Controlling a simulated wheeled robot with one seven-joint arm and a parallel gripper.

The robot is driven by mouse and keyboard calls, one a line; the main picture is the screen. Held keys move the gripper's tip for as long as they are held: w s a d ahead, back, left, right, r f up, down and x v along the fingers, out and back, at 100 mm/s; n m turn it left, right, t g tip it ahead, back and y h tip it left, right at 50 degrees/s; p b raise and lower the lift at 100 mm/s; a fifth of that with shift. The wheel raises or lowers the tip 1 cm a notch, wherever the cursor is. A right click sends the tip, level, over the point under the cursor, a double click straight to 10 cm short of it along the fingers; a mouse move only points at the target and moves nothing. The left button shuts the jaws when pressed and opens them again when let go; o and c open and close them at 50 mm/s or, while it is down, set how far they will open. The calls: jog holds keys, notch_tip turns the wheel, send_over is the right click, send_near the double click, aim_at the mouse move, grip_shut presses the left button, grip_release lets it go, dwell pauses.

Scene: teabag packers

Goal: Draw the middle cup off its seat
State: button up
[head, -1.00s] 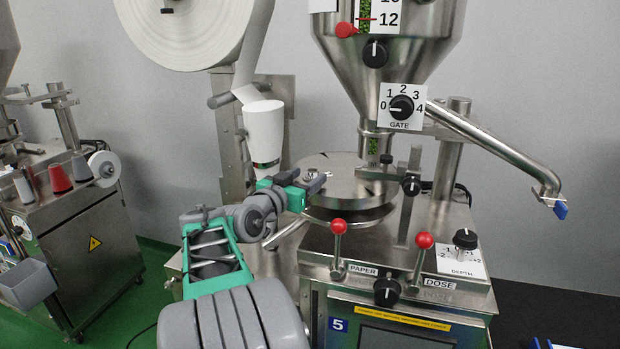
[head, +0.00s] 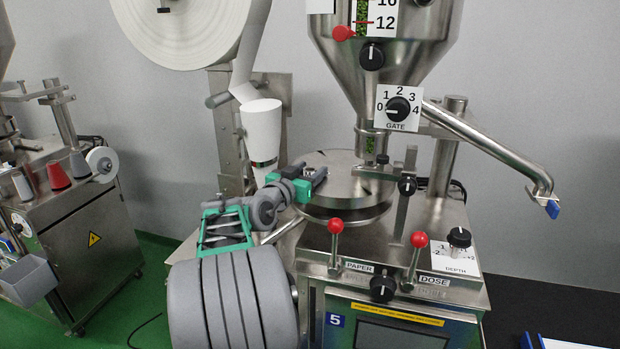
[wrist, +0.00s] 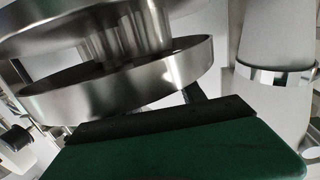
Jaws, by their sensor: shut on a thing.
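My gripper (head: 318,176) is at the left edge of the round steel turntable (head: 345,172) in the head view, its fingers closed. The thing between them is small and almost wholly hidden by the fingers; by its place it is the middle cup. I cannot tell whether it still touches its seat. In the wrist view, the green and black gripper part (wrist: 170,150) fills the bottom, and the curved steel rims (wrist: 125,85) of the machine lie just beyond it. No cup shows clearly in the wrist view.
A white paper funnel (head: 262,130) with a steel band stands close left of my gripper; it also shows in the wrist view (wrist: 285,45). Red-knobbed levers (head: 336,226) stand in front of the turntable. The hopper (head: 390,50) and a slanting chute (head: 490,145) are above and right.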

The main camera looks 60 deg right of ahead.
jog(key=c, duration=0.3)
jog(key=shift+c, duration=0.2)
jog(key=shift+r+b, duration=0.35)
jog(key=shift+r, duration=0.15)
jog(key=a+r+b, duration=0.1)
jog(key=r, duration=0.1)
jog(key=s+a+r, duration=0.1)
jog(key=r, duration=0.1)
jog(key=s+a+r+b, duration=0.1)
jog(key=r, duration=0.1)
jog(key=shift+s+a+r+b, duration=0.2)
jog(key=shift+r+b, duration=0.1)
jog(key=shift+r, duration=0.1)
jog(key=s+a+r+b, duration=0.3)
jog(key=s+a+r, duration=0.2)
jog(key=a, duration=0.3)
jog(key=shift+s, duration=0.45)
jog(key=shift+r, duration=0.1)
